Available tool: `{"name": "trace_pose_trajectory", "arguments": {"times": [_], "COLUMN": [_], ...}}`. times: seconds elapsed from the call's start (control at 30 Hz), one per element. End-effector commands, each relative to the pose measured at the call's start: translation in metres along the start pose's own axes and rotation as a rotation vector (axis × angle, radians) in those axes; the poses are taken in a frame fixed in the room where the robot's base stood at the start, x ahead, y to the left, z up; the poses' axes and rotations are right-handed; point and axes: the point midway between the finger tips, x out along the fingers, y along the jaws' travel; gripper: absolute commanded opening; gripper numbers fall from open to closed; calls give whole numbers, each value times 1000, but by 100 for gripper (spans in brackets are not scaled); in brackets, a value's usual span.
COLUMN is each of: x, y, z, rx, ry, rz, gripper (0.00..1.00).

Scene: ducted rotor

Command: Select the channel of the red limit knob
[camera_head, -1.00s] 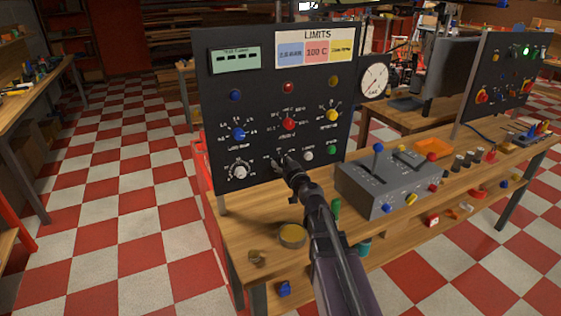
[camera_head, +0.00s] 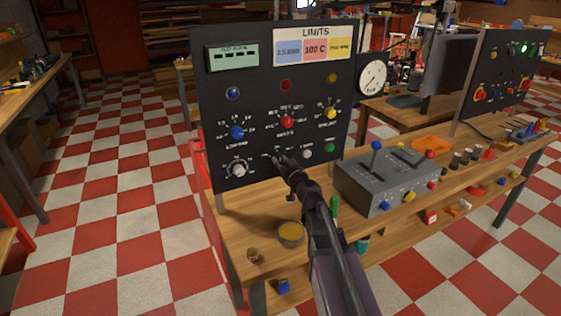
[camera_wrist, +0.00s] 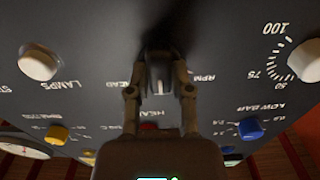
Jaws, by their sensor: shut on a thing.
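The black LIMITS panel (camera_head: 215,130) stands upright on the bench. Its red limit knob (camera_head: 287,121) sits in the middle row, between the blue knob (camera_head: 237,132) and the yellow knob (camera_head: 330,113). My gripper (camera_head: 279,161) is at the panel below the red knob. In the wrist view its fingers are shut on a small pale selector knob (camera_wrist: 159,88), with labels around it, mostly hidden by the fingers. The red knob also shows partly there (camera_wrist: 148,127). Above, the blue lamp (camera_head: 233,93) looks lit; the red lamp (camera_head: 286,85) and yellow lamp (camera_head: 332,78) look dim.
A white dial knob (camera_head: 239,170) is left of my gripper, and a white LAMPS knob (camera_head: 307,153) is close on the right. A grey lever box (camera_head: 385,182) stands right of my arm. A round yellow-topped tin (camera_head: 291,233) is on the bench.

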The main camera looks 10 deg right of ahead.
Motion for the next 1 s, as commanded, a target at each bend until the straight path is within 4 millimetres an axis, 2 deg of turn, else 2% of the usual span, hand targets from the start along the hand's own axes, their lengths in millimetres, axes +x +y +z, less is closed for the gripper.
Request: {"name": "trace_pose_trajectory", "arguments": {"times": [0.37, 1.0], "x": [0, 0], "y": [1, 4], "z": [0, 2], "rx": [193, 776], "ry": [0, 0], "rz": [-1, 1], "gripper": [0, 0]}}
